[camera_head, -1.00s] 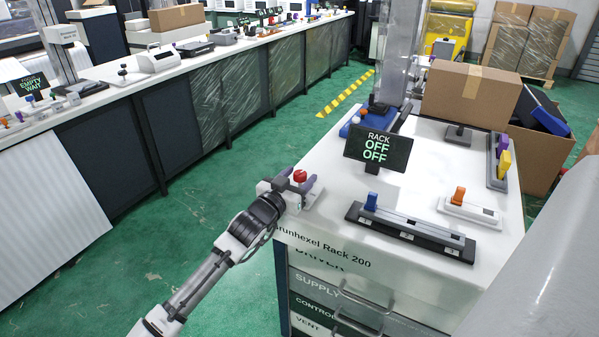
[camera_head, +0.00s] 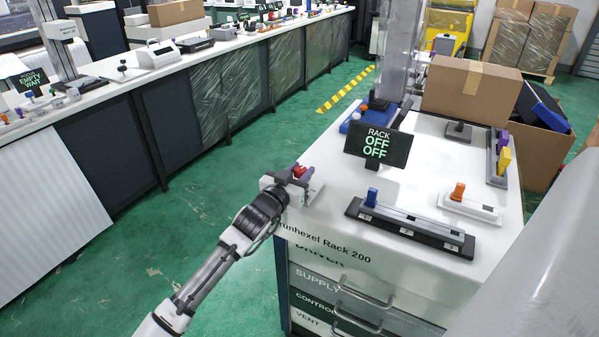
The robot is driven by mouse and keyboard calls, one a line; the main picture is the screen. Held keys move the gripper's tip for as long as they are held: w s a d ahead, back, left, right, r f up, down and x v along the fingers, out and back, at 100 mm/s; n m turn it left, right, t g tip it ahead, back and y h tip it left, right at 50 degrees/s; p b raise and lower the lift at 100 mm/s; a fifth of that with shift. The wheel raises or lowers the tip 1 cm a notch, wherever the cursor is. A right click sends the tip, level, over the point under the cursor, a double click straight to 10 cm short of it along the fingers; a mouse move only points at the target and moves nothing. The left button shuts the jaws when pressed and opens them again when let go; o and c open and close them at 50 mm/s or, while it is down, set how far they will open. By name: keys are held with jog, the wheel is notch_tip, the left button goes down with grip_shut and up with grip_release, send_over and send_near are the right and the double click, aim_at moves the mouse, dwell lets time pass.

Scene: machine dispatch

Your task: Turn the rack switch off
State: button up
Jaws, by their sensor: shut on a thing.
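The rack cabinet (camera_head: 335,215) has a white top. My gripper (camera_head: 300,171) is at its left edge, shut on a red knob (camera_head: 299,170). The fingers partly hide the knob, and its base is mostly hidden. A black display (camera_head: 353,152) on the cabinet reads RACK, OFF, OFF. A white unit (camera_head: 480,211) with an orange lever (camera_head: 459,191) stands on the right of the top. A long dark slider rail (camera_head: 425,233) with a blue handle (camera_head: 371,197) lies at the front, apart from my gripper.
A cardboard box (camera_head: 470,95) stands at the back of the cabinet. A rail with purple and yellow handles (camera_head: 504,159) lies at the right edge. A long workbench (camera_head: 100,98) runs along the left. Green floor (camera_head: 215,185) between them is clear.

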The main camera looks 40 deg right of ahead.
jog(key=shift+s+d+r+n+t, duration=0.1)
jog(key=shift+s+r+n+t, duration=0.1)
jog(key=shift+n+t, duration=0.15)
jog(key=shift+n+t+y, duration=0.5)
jog(key=shift+n+t, duration=0.05)
jog(key=shift+t, duration=0.4)
jog(key=shift+n+t+y, duration=0.4)
jog(key=shift+n+t, duration=0.1)
jog(key=shift+w+f, duration=0.1)
jog(key=o, duration=1)
jog(key=shift+f, duration=0.1)
